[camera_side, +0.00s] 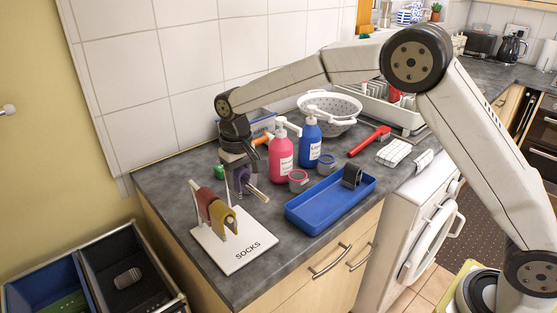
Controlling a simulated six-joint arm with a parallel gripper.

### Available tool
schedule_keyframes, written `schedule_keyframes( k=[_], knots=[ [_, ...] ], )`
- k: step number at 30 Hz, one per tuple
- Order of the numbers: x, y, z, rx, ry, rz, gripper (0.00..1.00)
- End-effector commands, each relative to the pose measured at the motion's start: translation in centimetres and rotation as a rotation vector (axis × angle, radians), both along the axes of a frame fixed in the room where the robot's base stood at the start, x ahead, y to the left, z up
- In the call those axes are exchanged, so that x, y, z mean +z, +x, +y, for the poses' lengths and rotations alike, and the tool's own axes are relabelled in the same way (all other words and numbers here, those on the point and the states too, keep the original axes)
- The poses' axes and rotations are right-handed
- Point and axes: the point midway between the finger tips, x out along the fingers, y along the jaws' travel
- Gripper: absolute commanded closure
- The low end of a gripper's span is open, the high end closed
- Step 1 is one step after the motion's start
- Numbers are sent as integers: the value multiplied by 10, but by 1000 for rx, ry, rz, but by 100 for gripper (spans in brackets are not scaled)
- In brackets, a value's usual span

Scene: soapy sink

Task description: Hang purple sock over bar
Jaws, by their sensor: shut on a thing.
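My gripper (241,178) points down over the back right of the sock stand and is shut on the purple sock (242,182). The sock is partly hidden by the fingers. The stand has a white base (242,262) marked SOCKS and a raised bar. A dark red sock (205,200) and a yellow sock (221,218) hang over the bar, side by side toward the front left. The purple sock is behind and to the right of the yellow one. I cannot tell whether it touches the bar.
A blue tray (331,214) to the right holds a dark grey sock (352,175). Pink (281,158) and blue (310,143) pump bottles, small jars (298,180) and a white colander (330,108) stand behind. Dark bins (128,281) lie below the counter's left edge.

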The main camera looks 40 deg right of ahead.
Motion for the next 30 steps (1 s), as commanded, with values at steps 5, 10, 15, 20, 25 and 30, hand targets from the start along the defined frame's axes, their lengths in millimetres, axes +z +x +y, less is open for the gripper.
schedule_keyframes(
  k=[5,10,15,20,25,30],
  knots=[
    [-9,0,0,0,0,2,100],
    [-13,0,0,0,0,1,100],
    [-14,0,0,0,0,1,100],
    [-14,0,0,0,0,1,100],
    [-13,0,0,0,0,0,7],
    [-13,0,0,0,0,0,7]
  ],
)
